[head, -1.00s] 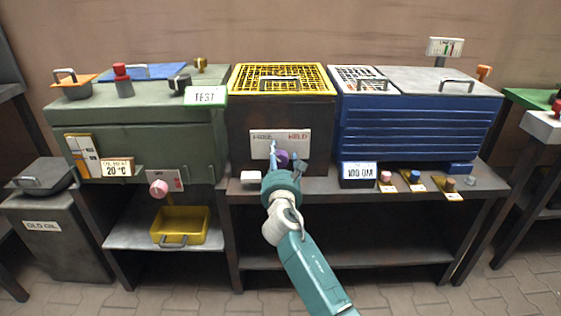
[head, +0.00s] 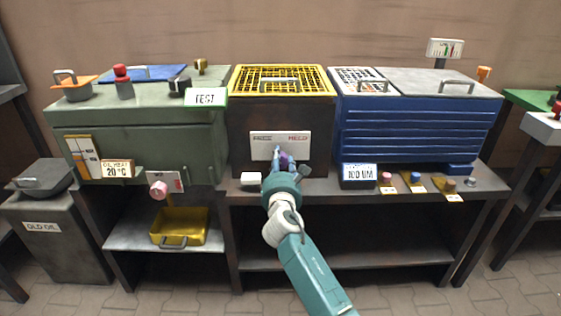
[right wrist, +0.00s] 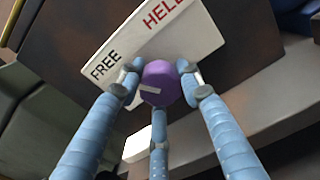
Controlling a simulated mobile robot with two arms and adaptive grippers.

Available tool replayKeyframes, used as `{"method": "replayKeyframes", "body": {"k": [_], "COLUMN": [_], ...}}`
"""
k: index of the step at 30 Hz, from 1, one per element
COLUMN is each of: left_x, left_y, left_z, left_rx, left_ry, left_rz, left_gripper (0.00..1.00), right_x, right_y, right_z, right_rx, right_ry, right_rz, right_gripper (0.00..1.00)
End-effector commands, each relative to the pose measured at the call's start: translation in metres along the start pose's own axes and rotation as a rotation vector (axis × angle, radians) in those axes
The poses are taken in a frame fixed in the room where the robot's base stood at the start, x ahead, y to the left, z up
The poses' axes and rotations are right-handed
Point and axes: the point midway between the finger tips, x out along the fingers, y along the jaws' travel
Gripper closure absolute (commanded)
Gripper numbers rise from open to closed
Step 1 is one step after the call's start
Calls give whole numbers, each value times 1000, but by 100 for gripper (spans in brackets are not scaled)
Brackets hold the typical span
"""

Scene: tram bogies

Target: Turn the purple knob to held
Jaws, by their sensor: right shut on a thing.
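The purple knob (right wrist: 160,82) sits at the lower edge of a white plate (right wrist: 130,62) marked FREE and HELD. A short white mark on the knob's face lies nearly level in the right wrist picture, off the knob's centre. In the head view the plate (head: 280,141) is on the front of the dark box, with FREE at left and HELD at right. My right gripper (head: 283,161) is shut on the knob, its blue fingers close around it, and hides most of it in the head view. My left gripper is not in view.
The dark box has a yellow mesh lid (head: 283,80). A green TEST unit (head: 140,135) stands at left and a blue ribbed unit (head: 415,130) at right. Small coloured knobs (head: 416,177) line the bench front at right.

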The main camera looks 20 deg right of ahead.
Motion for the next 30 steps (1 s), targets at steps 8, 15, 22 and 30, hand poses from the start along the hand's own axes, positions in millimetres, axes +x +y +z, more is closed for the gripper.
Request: {"method": "replayKeyframes", "body": {"k": [8,15,22,30], "left_x": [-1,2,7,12], "left_y": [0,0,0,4], "left_z": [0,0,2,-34], "left_rx": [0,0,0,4], "left_ry": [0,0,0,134], "left_rz": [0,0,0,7], "left_gripper": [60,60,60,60], "right_x": [1,1,1,1], "right_y": [0,-2,-3,-4], "right_z": [6,6,6,6], "right_rx": [232,462,680,932], "right_ry": [-11,-12,-13,-13], "right_rz": [3,3,3,4], "right_gripper": [91,91,91,91]}}
